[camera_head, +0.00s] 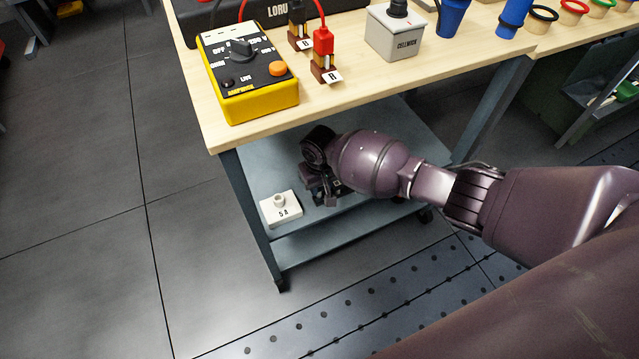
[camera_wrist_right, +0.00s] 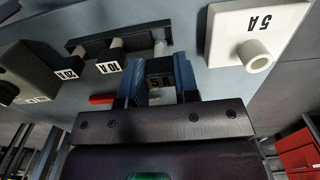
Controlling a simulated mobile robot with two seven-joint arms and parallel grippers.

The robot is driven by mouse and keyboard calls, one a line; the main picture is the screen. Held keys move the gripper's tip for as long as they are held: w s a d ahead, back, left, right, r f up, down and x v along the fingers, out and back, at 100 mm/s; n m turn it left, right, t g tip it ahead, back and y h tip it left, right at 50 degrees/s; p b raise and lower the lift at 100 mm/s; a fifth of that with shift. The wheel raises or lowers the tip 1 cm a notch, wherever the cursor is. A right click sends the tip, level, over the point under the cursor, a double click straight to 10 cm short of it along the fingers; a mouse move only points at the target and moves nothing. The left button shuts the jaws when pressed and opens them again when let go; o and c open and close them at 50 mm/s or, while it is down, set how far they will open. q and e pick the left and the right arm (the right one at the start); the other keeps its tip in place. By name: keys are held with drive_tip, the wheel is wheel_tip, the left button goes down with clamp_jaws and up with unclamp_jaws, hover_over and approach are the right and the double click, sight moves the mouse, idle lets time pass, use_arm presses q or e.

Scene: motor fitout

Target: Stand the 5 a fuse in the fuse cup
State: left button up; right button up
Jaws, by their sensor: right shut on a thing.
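My right gripper (camera_head: 325,190) is low at the shelf under the bench, beside the white block marked 5 A (camera_head: 290,212), to the right of it. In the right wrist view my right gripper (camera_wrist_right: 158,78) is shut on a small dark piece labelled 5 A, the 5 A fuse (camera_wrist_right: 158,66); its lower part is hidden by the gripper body. The white block carries a round raised fuse cup (camera_head: 279,200); in the right wrist view the cup (camera_wrist_right: 254,53) is at the upper right, apart from the fuse. My left gripper is not in view.
In the right wrist view a dark rack (camera_wrist_right: 90,42) with pale pegs and labelled pieces such as one marked 10 A (camera_wrist_right: 108,67) lies left of the gripper. The wooden benchtop (camera_head: 370,75) overhangs the grey shelf (camera_head: 258,170); a table leg (camera_head: 255,220) stands near the block.

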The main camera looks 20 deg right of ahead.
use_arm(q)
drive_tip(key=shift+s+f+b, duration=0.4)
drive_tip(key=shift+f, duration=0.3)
use_arm(e)
drive_tip(key=shift+f, duration=1.45)
drive_tip(key=o, duration=1)
drive_tip(key=shift+c, duration=0.2)
drive_tip(key=r, duration=0.1)
drive_tip(key=r+p, duration=0.1)
drive_tip(key=r, duration=0.2)
drive_tip(key=shift+w+r+p, duration=0.15)
drive_tip(key=shift+w+p, duration=0.1)
drive_tip(key=shift+p, duration=0.1)
wheel_tip(320, 180, up, 6)
drive_tip(key=shift+s+f+p, duration=0.1)
drive_tip(key=shift+f+p, duration=0.15)
drive_tip(key=shift+p, duration=0.85)
drive_tip(key=shift+s+r, duration=0.15)
drive_tip(key=shift+r, duration=0.4)
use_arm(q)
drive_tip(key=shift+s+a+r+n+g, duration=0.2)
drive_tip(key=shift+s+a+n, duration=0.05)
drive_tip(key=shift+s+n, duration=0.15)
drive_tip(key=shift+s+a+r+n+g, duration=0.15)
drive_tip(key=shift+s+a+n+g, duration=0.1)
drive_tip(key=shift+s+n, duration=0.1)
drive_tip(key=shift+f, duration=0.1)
